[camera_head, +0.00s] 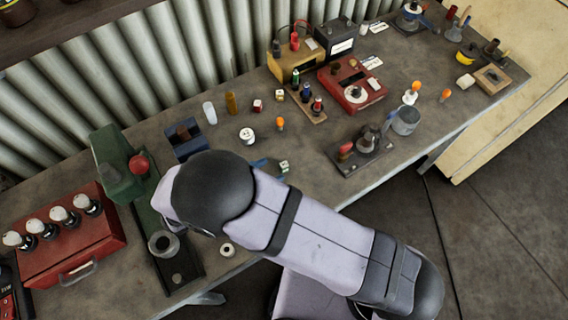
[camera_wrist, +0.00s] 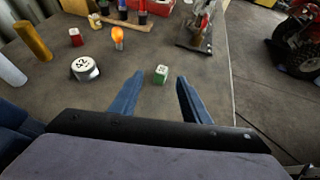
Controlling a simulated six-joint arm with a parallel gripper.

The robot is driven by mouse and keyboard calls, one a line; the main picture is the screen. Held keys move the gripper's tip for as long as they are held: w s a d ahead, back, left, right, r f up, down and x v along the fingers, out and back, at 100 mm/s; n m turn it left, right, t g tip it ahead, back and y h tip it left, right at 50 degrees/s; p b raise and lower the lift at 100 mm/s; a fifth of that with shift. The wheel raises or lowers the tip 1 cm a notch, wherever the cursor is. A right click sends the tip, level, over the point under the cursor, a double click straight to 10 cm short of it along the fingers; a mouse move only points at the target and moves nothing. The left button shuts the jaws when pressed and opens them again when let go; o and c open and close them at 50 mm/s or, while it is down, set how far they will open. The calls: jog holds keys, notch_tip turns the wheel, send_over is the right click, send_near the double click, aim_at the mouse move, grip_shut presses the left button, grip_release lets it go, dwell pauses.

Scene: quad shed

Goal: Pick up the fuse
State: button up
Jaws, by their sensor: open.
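A small green block with a white marked top (camera_wrist: 161,75) lies on the bench; I take it for the fuse, though its kind is hard to tell. It also shows in the head view (camera_head: 284,167), near the bench's front edge. My gripper (camera_wrist: 160,78) is open, with one blue finger on each side of the line to the block. The block shows between the fingertips, and I see no contact. In the head view my gripper (camera_head: 271,170) is mostly hidden behind my arm, with only bits of blue finger showing beside the block.
A white round tin (camera_wrist: 85,68) and an orange-topped bulb (camera_wrist: 118,38) stand behind the block to the left. A red block (camera_wrist: 76,37) and a yellow cylinder (camera_wrist: 33,40) stand farther left. A tool-bearing plate (camera_head: 360,150) lies to the right. Bare bench surrounds the block.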

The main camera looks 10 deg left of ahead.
aim_at(281, 167)
jog(key=shift+w+d+f+p, duration=0.15)
jog(key=shift+w+d+p, duration=0.2)
jog(key=shift+p, duration=0.25)
jog(key=p+x, duration=0.2)
jog(key=x, duration=0.1)
jog(key=shift+s, duration=0.1)
jog(key=shift+w+d+f, duration=0.3)
jog(key=shift+w+f, duration=0.15)
jog(key=shift+f, duration=0.05)
grip_shut()
